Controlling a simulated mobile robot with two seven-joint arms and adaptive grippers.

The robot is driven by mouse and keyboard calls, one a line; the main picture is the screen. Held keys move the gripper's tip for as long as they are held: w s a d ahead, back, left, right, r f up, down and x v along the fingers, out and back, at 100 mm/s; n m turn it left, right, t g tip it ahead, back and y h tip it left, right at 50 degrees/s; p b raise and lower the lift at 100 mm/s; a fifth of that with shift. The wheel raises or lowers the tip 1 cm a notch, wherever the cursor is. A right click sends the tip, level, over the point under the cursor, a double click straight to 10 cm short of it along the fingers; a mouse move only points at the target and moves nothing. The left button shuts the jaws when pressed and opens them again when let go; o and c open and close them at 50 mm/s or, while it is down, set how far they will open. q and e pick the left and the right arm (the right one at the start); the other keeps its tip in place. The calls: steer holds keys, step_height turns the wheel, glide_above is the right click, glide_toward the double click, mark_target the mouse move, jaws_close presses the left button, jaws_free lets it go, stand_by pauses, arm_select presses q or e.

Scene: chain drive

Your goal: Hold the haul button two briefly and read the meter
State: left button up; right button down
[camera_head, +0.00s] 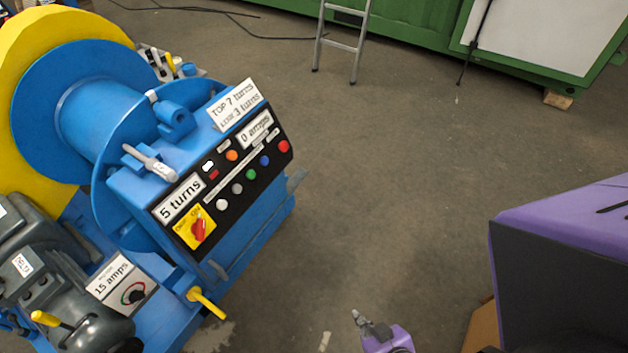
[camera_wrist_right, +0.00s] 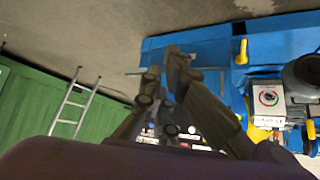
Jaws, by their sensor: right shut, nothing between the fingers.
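The blue winch's black control panel (camera_head: 226,180) bears a row of round buttons: white (camera_head: 222,204), grey (camera_head: 237,188), green (camera_head: 250,174), blue (camera_head: 265,160) and red (camera_head: 283,146). Their lettering is too small to read, so I cannot tell which is haul button two. The turns meter (camera_head: 180,197) reads "5 turns" and the amps meter (camera_head: 256,130) reads "0 amps". My right gripper (camera_head: 362,320) is shut and empty, low in the head view, right of the panel and apart from it. In the right wrist view its fingers (camera_wrist_right: 172,75) partly hide the panel. My left gripper is not in view.
A red switch on a yellow plate (camera_head: 195,227) sits at the panel's lower left. A yellow handle (camera_head: 207,302) sticks out below. A motor dial plate (camera_head: 122,284) reads "15 amps". A ladder (camera_head: 341,45) leans on a green container (camera_head: 415,30).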

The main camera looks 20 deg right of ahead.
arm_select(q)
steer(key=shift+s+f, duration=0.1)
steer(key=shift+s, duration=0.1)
arm_select(e)
steer(key=shift+w+d+r, duration=0.1)
steer(key=shift+w, duration=0.05)
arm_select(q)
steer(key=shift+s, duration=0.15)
arm_select(e)
steer(key=shift+w, duration=0.1)
